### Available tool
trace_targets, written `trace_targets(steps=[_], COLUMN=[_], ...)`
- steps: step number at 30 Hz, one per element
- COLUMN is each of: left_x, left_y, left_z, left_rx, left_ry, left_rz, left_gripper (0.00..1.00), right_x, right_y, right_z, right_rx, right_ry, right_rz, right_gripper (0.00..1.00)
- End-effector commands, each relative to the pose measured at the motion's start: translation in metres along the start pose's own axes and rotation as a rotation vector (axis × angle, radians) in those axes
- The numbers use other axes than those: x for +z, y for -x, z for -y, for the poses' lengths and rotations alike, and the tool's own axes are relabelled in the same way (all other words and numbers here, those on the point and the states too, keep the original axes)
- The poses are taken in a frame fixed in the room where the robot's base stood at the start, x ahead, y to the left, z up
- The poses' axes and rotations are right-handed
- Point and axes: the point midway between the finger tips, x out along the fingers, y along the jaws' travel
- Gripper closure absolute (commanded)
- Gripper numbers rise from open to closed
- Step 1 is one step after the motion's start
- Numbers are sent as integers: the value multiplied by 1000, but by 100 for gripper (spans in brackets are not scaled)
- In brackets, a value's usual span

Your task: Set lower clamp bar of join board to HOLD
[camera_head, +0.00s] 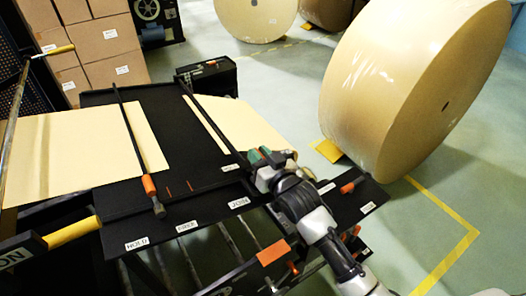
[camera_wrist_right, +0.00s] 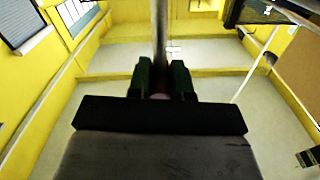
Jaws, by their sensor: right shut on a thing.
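The black join board (camera_head: 115,98) lies in the middle of the head view. One dark clamp bar (camera_head: 128,125) with an orange handle (camera_head: 149,187) crosses the left paper sheet. A second dark clamp bar (camera_head: 212,122) runs from the back of the board to my right gripper (camera_head: 260,157). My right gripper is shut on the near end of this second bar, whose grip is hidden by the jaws. In the right wrist view, the bar (camera_wrist_right: 160,35) runs between the jaws (camera_wrist_right: 165,80). I cannot tell by name which bar is the lower one. My left gripper is not in view.
HOLD (camera_head: 137,243), FREE (camera_head: 187,226) and JOIN (camera_head: 239,203) labels line the front edge. A large kraft roll (camera_head: 400,80) stands at right by a yellow wedge (camera_head: 328,151). Stacked cartons (camera_head: 105,45) stand at back left. Open floor lies at far right.

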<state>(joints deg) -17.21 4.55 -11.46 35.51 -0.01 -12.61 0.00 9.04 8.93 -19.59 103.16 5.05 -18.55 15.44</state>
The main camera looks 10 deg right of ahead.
Motion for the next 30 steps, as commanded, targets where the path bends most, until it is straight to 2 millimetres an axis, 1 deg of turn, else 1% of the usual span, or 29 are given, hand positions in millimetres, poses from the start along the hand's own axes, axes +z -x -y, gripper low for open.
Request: trace_targets(steps=[15, 16, 20, 21, 28, 30], left_x=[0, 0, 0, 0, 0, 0], left_y=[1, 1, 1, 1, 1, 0], left_z=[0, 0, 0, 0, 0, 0], left_rx=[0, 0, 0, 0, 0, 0], left_ry=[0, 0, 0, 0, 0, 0], left_rz=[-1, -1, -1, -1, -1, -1], left_gripper=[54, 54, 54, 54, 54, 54], right_x=[1, 1, 1, 1, 1, 1], right_y=[0, 0, 0, 0, 0, 3], right_z=[2, 2, 2, 2, 2, 2], right_rx=[-1, -1, -1, -1, 0, 0], right_ry=[17, 17, 17, 17, 17, 17], right_rz=[1, 1, 1, 1, 0, 0], right_gripper=[100, 77, 57, 55, 55, 55])
